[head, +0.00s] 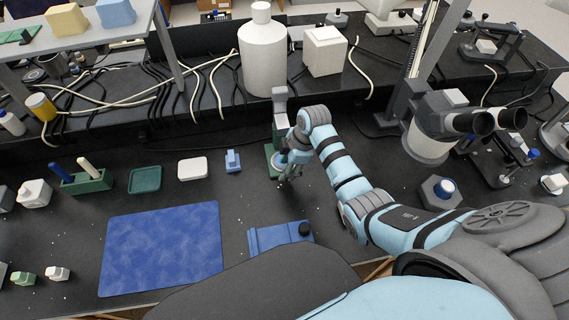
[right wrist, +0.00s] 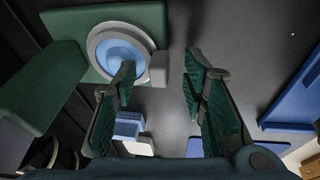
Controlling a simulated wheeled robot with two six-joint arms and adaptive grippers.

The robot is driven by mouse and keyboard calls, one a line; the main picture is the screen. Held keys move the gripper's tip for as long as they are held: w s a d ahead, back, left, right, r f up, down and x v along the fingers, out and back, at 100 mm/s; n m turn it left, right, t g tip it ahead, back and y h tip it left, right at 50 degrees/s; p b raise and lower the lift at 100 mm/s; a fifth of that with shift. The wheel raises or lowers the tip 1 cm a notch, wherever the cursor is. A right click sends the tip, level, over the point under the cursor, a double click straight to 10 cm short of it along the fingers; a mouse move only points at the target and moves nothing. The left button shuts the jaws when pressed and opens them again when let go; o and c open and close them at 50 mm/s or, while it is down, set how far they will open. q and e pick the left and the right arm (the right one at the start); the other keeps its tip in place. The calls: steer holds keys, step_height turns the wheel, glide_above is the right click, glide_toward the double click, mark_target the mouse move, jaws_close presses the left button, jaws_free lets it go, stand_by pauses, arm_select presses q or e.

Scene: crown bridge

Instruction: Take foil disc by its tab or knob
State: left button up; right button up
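A round disc (right wrist: 119,47) with a blue centre and a pale grey rim sits on a green stand (right wrist: 152,20) in the right wrist view. I take it for the foil disc. A small grey block or tab (right wrist: 159,69) sticks out at its right edge. My right gripper (right wrist: 162,72) is open and empty, its fingertips apart on either side of the tab in the picture; the left finger covers part of the disc's rim. I cannot tell whether they touch. In the head view my right gripper (head: 290,172) hides most of the disc. My left gripper is not in view.
A small blue stand (head: 232,161), a white dish (head: 193,168) and a green tray (head: 145,180) lie left of the gripper. A blue mat (head: 162,248) and a blue plate with a black knob (head: 265,239) lie nearer. A white bottle (head: 263,60) stands behind.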

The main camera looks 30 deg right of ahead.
steer(key=shift+r, duration=0.1)
jaws_close()
